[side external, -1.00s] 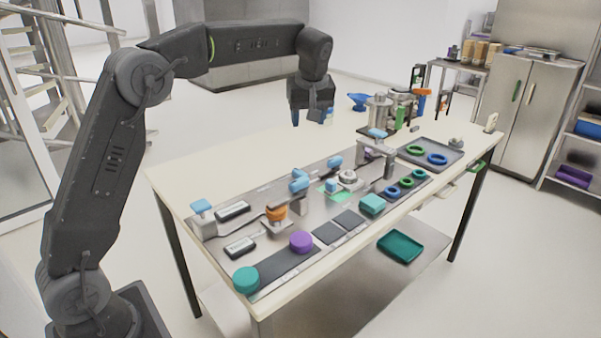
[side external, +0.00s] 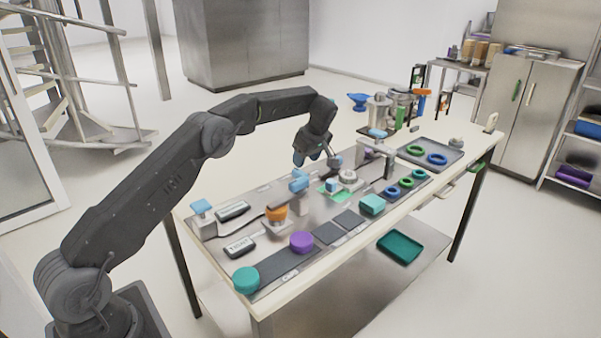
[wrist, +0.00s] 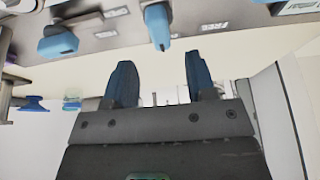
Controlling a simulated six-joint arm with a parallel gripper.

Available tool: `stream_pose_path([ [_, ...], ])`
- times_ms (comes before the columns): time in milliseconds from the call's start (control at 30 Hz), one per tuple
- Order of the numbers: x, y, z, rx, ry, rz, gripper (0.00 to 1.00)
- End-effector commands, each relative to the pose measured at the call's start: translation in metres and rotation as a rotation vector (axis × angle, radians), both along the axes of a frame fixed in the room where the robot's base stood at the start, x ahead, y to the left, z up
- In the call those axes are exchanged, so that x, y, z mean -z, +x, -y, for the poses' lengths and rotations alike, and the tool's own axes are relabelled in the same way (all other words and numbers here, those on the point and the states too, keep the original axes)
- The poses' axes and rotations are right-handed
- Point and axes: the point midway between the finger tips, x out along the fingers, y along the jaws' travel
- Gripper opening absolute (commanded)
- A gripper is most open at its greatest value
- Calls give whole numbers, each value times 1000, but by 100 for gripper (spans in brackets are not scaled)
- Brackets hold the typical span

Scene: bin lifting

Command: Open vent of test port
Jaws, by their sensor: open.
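My gripper (side external: 314,158) is open and hangs over the back edge of the fixture plate, tilted. In the wrist view its two blue fingers (wrist: 161,80) are apart with nothing between them. A blue handle (wrist: 157,26) lies just beyond the fingertips, roughly in line with the gap. Another blue handle (wrist: 58,42) is to the left of it. In the side view, a blue handle (side external: 299,180) stands on a grey post near the gripper, and a small blue knob (side external: 332,186) sits by a round metal fitting (side external: 348,176). I cannot tell which part is the test port vent.
The steel plate (side external: 262,190) also carries an orange knob (side external: 276,213), a purple puck (side external: 301,242), a teal puck (side external: 246,279) and several rings. A grey tray (side external: 431,153) with rings is at the far right. The table's back left is clear.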

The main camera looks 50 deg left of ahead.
Motion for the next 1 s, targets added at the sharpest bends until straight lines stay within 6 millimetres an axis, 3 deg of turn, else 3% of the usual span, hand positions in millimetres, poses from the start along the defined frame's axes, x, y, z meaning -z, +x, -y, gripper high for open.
stream_pose_path([
  [100, 24, -1, -10, -1, -1, -3, 51],
  [300, 50, 0, -21, 0, 0, 0, 51],
  [767, 62, 0, -26, 0, 0, 1, 51],
  [1000, 61, 0, -26, 0, 0, 1, 29],
])
